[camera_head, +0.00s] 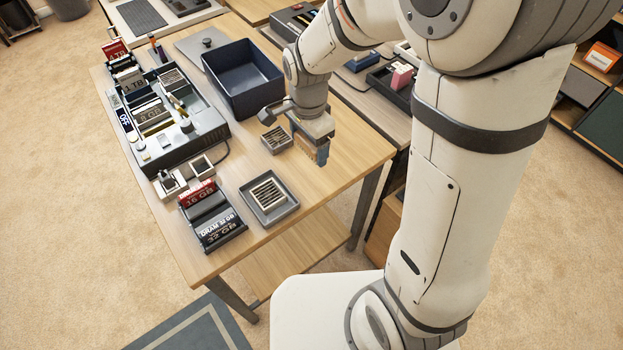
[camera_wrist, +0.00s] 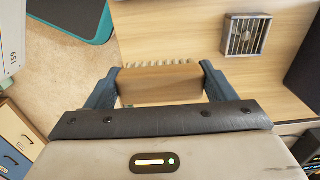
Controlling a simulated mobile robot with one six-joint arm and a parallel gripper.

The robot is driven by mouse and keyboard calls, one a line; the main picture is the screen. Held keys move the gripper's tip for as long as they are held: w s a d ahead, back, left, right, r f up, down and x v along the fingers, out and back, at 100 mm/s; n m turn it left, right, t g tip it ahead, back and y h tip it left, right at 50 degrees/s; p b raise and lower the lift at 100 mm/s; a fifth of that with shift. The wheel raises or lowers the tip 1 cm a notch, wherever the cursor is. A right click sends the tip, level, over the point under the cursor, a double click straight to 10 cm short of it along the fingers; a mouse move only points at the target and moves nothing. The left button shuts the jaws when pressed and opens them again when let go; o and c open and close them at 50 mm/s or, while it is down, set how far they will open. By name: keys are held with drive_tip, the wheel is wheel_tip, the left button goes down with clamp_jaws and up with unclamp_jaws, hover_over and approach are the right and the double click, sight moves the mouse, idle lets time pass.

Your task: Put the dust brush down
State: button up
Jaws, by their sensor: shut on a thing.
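My gripper (camera_head: 313,148) hangs over the right part of the wooden table (camera_head: 342,165), right of a small vented grey block. In the wrist view its two blue fingers (camera_wrist: 158,80) are shut on the dust brush (camera_wrist: 160,88). The brush has a tan wooden body, with a row of pale bristles along its far side. In the head view, the gripper mostly hides the brush. I cannot tell whether the brush touches the tabletop.
The vented block (camera_head: 276,139) stands close to the gripper; it also shows in the wrist view (camera_wrist: 245,36). A dark blue bin (camera_head: 243,80) stands behind. A grey tray with a slatted insert (camera_head: 268,197) is nearer. The table's right front area looks bare.

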sight(309, 177)
wheel_tip(309, 177, down, 9)
drive_tip(key=shift+f+b, duration=0.15)
drive_tip(key=shift+b, duration=0.2)
drive_tip(key=shift+f, duration=0.15)
drive_tip(key=o, duration=1)
wheel_tip(309, 177, up, 12)
drive_tip(key=shift+r+p, duration=0.15)
drive_tip(key=shift+p, duration=0.55)
drive_tip(key=s+d+r+n, duration=0.2)
drive_tip(key=s+d+n, duration=0.1)
drive_tip(key=s+d, duration=0.1)
drive_tip(key=s+d+r+n+t, duration=0.1)
drive_tip(key=s+d+r+n, duration=0.2)
drive_tip(key=s+d+n, duration=0.1)
drive_tip(key=s+d+r+n+t, duration=0.1)
drive_tip(key=s+d+r+n, duration=0.2)
drive_tip(key=d+n, duration=0.1)
drive_tip(key=shift+s+d+r, duration=0.2)
drive_tip(key=shift+s+d, duration=0.2)
drive_tip(key=shift+d, duration=0.15)
